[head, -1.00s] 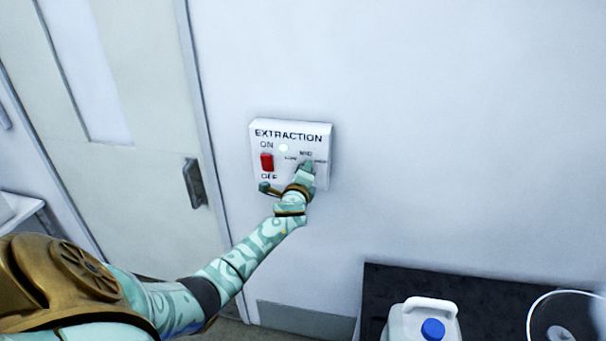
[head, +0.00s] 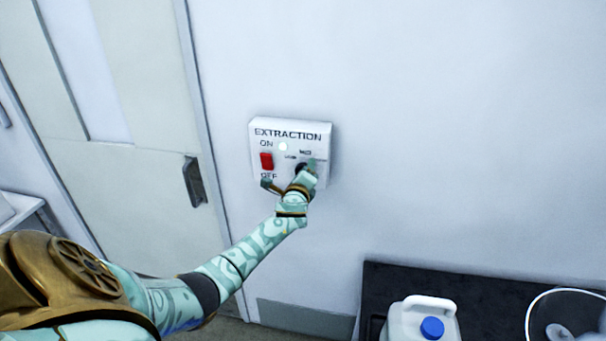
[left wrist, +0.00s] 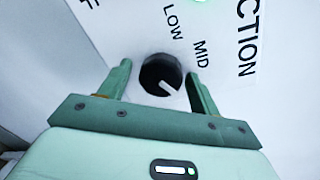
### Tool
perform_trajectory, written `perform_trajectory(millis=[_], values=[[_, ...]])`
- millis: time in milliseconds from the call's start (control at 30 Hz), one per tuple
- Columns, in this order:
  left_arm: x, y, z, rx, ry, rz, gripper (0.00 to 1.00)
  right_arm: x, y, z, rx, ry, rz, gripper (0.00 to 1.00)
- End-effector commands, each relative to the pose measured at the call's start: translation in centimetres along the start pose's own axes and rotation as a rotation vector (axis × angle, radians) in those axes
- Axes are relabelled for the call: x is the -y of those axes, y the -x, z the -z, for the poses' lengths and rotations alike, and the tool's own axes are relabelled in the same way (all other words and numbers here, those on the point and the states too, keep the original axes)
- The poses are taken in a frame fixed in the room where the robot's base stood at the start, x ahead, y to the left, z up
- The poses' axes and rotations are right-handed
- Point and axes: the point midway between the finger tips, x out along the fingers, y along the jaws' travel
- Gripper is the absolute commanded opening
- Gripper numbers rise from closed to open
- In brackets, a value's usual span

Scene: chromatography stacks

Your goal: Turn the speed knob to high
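The black speed knob (head: 301,168) is on the lower right of the white extraction box (head: 290,127). In the left wrist view the knob (left wrist: 158,72) has a white pointer aimed to the lower right, past the MID label. LOW and MID are readable there; no HIGH label shows. My left gripper (left wrist: 158,68) is open, with one finger on each side of the knob and visible gaps to it. In the head view my left gripper (head: 290,172) is at the box front. My right gripper is in neither view.
A red rocker switch (head: 266,161) sits left of the knob, between ON and OFF, below a lit indicator (head: 283,147). A door with a dark handle (head: 194,182) is to the left. A white jug (head: 408,322) with a blue cap stands on a dark surface (head: 385,278) at lower right.

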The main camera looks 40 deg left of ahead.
Motion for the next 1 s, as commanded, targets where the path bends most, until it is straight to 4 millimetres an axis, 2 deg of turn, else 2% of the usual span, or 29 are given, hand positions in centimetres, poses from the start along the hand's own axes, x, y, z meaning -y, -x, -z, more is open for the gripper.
perform_trajectory(millis=[267,433,567,800,1000], values=[[0.1,0.0,-0.1,0.001,0.002,0.002,0.66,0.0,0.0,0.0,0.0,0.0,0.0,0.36],[0.2,1.4,0.0,-0.001,0.003,0.002,0.66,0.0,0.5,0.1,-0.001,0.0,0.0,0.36],[0.2,4.3,0.0,-0.002,0.003,0.002,0.66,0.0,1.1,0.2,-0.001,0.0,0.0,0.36],[0.0,10.9,0.0,-0.001,0.003,0.001,0.66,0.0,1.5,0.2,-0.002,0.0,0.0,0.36],[-0.1,14.8,0.1,-0.001,0.002,0.0,0.66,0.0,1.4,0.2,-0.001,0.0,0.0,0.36]])
